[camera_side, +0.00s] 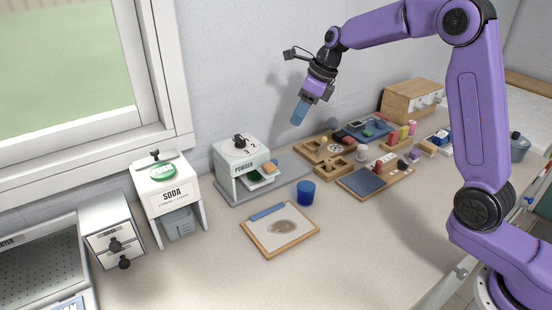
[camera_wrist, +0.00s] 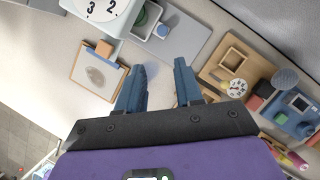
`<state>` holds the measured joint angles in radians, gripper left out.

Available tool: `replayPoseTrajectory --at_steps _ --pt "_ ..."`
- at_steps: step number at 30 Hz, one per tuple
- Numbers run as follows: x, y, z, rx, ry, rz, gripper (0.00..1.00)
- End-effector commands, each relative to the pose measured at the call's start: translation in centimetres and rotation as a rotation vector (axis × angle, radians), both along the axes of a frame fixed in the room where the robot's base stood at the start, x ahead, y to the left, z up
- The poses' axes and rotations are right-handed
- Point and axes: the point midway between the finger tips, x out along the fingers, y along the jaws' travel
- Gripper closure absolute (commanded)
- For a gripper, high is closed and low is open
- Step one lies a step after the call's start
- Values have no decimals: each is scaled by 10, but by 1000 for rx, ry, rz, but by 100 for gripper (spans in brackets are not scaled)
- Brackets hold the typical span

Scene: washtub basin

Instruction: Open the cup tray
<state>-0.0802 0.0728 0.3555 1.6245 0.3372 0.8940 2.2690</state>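A white dispenser marked POWDER (camera_side: 240,163) stands by the wall on a grey mat, with a dial on top. A pale tray (camera_side: 258,181) shows low in its open front, with small orange and green items at it. I take this as the cup tray but cannot be sure. The dispenser's dial top (camera_wrist: 102,12) shows at the upper left in the wrist view. A blue cup (camera_side: 305,193) stands on the table right of the dispenser. My gripper (camera_side: 298,114) hangs in the air above and right of the dispenser. In the wrist view its blue fingers (camera_wrist: 160,75) are apart, with nothing between them.
A SODA dispenser (camera_side: 172,197) and a small drawer unit (camera_side: 112,235) stand at left. A clipboard (camera_side: 262,240) lies in front. Wooden trays (camera_side: 322,149) and small items crowd the right, with a wooden box (camera_side: 408,100) behind.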

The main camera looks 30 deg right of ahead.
Motion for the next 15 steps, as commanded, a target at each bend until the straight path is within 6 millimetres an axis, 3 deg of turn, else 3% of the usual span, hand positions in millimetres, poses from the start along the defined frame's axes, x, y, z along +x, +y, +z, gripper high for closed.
replayPoseTrajectory --at_steps 7,15 --pt "1 1 -6 -15 -11 -34 64" --pt "15 13 -50 -14 -7 -32 64"
